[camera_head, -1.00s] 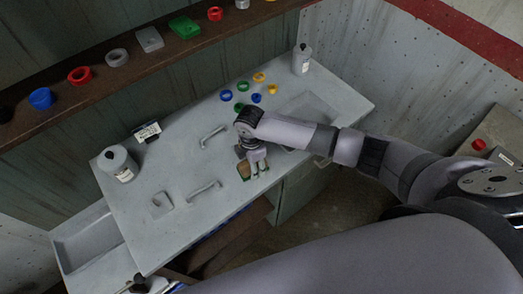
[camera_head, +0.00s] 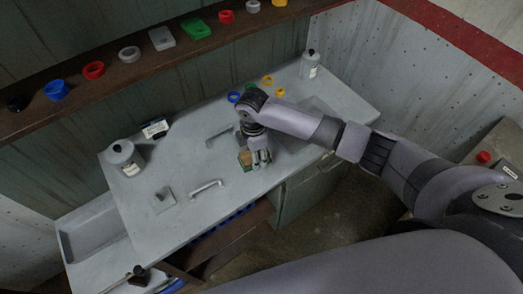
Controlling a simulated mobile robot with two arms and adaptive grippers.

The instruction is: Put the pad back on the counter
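The pad (camera_head: 245,158), small and brown with a green part, shows at the left side of my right gripper, over the front part of the grey counter (camera_head: 185,150). My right gripper (camera_head: 260,158) points down there, with its fingers against the pad, and seems shut on it. The fingers hide part of the pad. I cannot tell whether the pad touches the counter top. My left gripper is not in view.
Two bar handles (camera_head: 207,188) stand up from the counter. A bottle (camera_head: 122,158) is at the left, another (camera_head: 310,64) at the far right. Coloured rings (camera_head: 267,80) lie behind my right gripper. A shelf (camera_head: 115,72) with several items runs along the wall.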

